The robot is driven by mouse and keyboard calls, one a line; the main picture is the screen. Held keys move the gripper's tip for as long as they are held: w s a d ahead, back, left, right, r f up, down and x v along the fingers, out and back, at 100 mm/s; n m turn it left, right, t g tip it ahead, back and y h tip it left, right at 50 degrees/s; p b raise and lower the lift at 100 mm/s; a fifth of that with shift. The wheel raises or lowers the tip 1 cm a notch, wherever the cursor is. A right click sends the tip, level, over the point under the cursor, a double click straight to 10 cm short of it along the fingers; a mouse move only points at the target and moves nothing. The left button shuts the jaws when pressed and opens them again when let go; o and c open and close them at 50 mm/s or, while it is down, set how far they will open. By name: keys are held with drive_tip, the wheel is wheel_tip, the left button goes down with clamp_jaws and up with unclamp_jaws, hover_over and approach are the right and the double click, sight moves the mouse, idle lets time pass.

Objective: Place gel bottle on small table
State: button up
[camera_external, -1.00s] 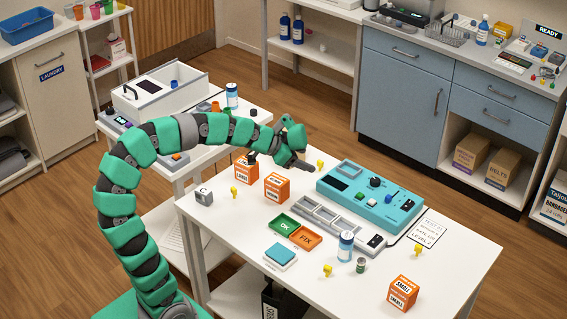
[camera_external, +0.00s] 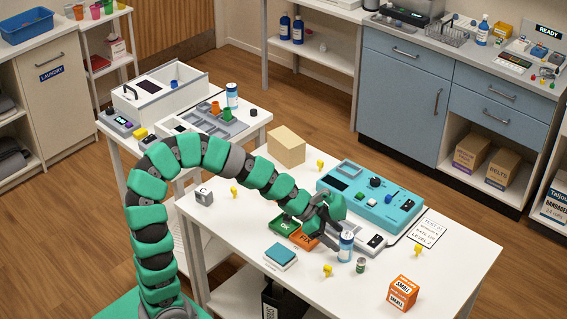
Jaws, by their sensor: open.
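A white and blue bottle (camera_external: 346,246), likely the gel bottle, stands upright near the front middle of the large white table (camera_external: 450,262). My gripper (camera_external: 332,234) is open just left of the bottle, low over the table. Part of it overlaps the bottle's left side in this view; I cannot tell whether they touch. A smaller white table (camera_external: 256,122) stands behind and to the left. A similar white and blue bottle (camera_external: 232,95) stands upright on it, near its back edge.
A teal device (camera_external: 398,212) lies behind my gripper, and a small can (camera_external: 361,265) stands right of the bottle. A tan box (camera_external: 287,148) sits at the table's back edge. The smaller table holds a grey tray (camera_external: 232,129) and a white bin (camera_external: 175,96).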

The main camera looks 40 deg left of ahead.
sight(346, 245)
drive_tip(key=shift+s+b+x, duration=0.1)
drive_tip(key=shift+b+x, duration=0.35)
drive_tip(key=shift+x, duration=0.9)
drive_tip(key=shift+s+b+x, duration=0.15)
drive_tip(key=shift+b+x, duration=0.3)
drive_tip(key=shift+x, duration=0.9)
drive_tip(key=shift+d+r, duration=0.1)
drive_tip(key=shift+d, duration=0.1)
drive_tip(key=c, duration=1.2)
drive_tip(key=shift+r, duration=0.2)
